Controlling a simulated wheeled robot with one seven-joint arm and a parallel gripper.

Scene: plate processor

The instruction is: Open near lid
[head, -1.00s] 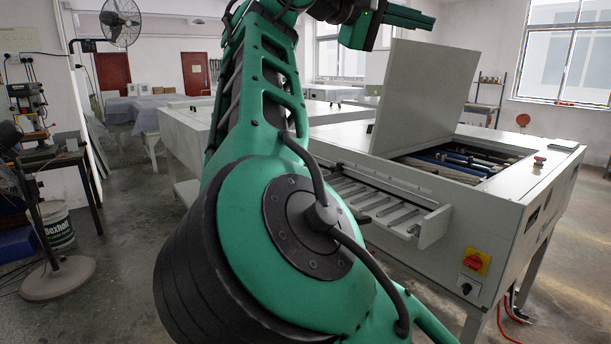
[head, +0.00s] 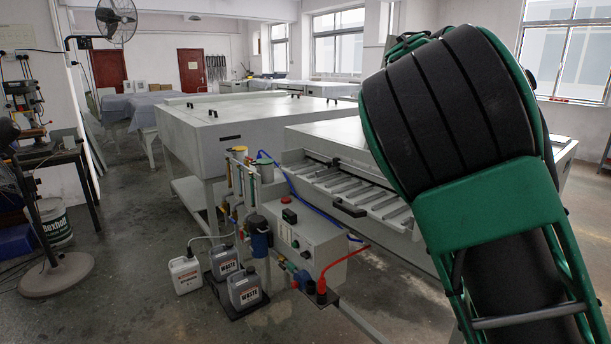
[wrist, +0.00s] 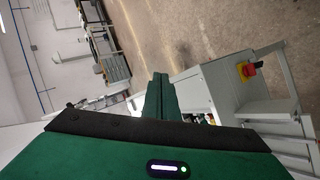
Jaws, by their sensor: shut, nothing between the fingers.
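The plate processor (head: 330,130) stands at right of centre in the head view, with a slatted feed tray (head: 370,193) on its near end. The near lid stood raised as a pale panel in the earlier head frame. My arm now covers that spot, so its present angle is hidden. My gripper (wrist: 161,78) shows in the wrist view with its green fingers together and empty. Beyond it to the right are pale machine panels (wrist: 198,92) and a red and yellow switch (wrist: 247,70), apart from the fingers. The gripper is hidden in the head view.
A control box (head: 310,245) with hoses and filters stands in front of the processor. Waste jugs (head: 245,288) and a white jug (head: 186,274) are on the floor beside it. Another large pale machine (head: 225,130) stands behind. The floor at left centre (head: 125,250) is clear.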

